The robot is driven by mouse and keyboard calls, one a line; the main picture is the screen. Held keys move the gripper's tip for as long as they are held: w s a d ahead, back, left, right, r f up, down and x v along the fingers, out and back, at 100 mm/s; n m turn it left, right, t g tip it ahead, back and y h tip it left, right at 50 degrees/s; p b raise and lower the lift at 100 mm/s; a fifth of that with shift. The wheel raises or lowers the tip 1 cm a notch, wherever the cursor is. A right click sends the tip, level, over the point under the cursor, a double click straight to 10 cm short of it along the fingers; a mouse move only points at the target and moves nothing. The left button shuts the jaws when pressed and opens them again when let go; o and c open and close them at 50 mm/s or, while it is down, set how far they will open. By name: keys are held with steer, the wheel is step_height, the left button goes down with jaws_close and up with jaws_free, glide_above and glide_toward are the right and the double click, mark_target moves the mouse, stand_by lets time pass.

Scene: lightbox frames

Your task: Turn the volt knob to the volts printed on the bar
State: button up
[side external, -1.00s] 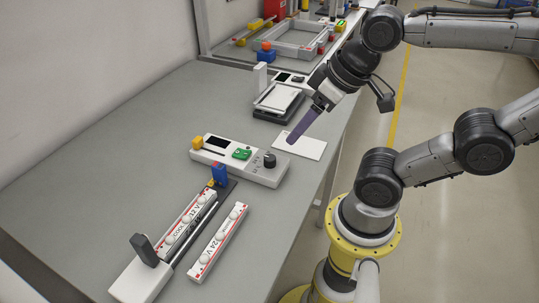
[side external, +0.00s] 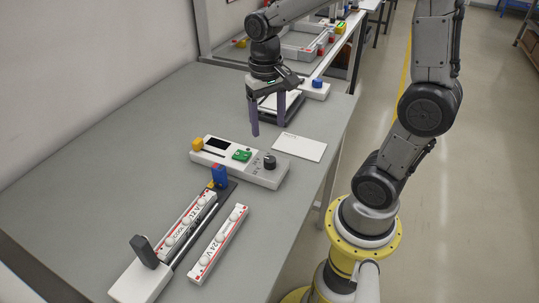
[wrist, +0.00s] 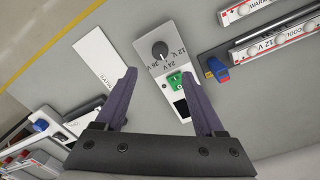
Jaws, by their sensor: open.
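The white control box (side external: 225,158) lies on the grey bench with a black volt knob (side external: 270,162) at its right end. In the wrist view the knob (wrist: 160,50) has 12 V, 24 V and 36 V printed around it; its pointer direction is too small to tell. One bar (side external: 186,228) sits in the fixture; in the wrist view this bar (wrist: 268,45) reads COOL 12 V. A loose bar (side external: 218,243) beside it reads 24 V, and WARM in the wrist view. My gripper (side external: 268,128) is open and empty, pointing down, above the bench behind the box.
The box also carries a green switch (side external: 242,155), a dark display (side external: 217,143) and a yellow part (side external: 198,143). The fixture has a blue clamp (side external: 219,176) and a dark handle (side external: 144,250). A white card (side external: 300,147) lies right of the box. The bench's left side is clear.

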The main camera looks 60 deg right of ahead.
mark_target(270, 159)
step_height(270, 159, down, 11)
steer(key=shift+s+d, duration=0.1)
steer(key=shift+d, duration=0.05)
stand_by(0.4)
jaws_close()
